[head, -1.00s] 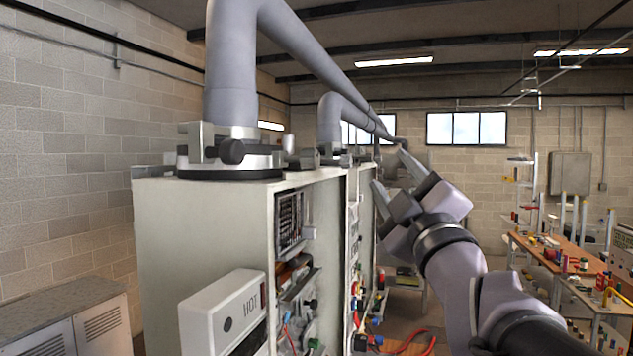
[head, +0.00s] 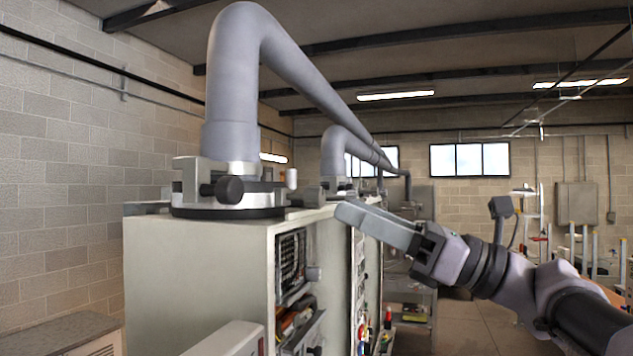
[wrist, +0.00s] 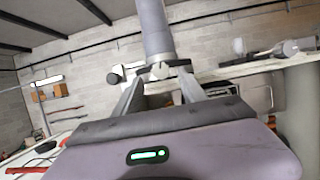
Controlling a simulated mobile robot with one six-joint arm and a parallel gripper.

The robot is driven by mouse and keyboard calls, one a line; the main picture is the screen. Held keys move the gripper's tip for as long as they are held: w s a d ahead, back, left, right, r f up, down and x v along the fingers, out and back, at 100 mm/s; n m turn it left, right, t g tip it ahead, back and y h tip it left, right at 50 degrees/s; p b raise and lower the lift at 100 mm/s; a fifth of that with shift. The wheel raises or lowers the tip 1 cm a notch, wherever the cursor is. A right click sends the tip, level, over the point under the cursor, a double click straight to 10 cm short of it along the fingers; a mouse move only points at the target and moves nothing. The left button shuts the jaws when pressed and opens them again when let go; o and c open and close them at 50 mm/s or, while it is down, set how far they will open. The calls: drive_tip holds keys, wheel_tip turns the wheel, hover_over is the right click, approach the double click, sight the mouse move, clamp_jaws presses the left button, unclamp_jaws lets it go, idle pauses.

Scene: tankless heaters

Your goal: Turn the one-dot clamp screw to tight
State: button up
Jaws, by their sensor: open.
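The near clamp (head: 232,190) is a silvery ring around the foot of a grey flue pipe (head: 232,120), on top of the near heater cabinet. Its dark screw knob (head: 229,189) faces forward. No dot marks are readable. A second clamp (head: 340,186) sits on the pipe behind. My gripper (head: 350,214) is open and empty, right of the near clamp and pointing left, apart from it. In the wrist view, my gripper (wrist: 160,88) has its fingers spread, with a clamp (wrist: 158,70) and its dark knob (wrist: 115,78) beyond them.
The pale heater cabinet (head: 195,270) has an open right side with exposed parts. A white box (head: 228,340) shows at the bottom edge. A shelf (head: 410,310) stands behind, with open floor (head: 465,320) to its right.

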sight(322, 198)
drive_tip(key=p+x, duration=0.1)
drive_tip(key=x, duration=0.6)
drive_tip(key=shift+p, duration=0.4)
clamp_jaws()
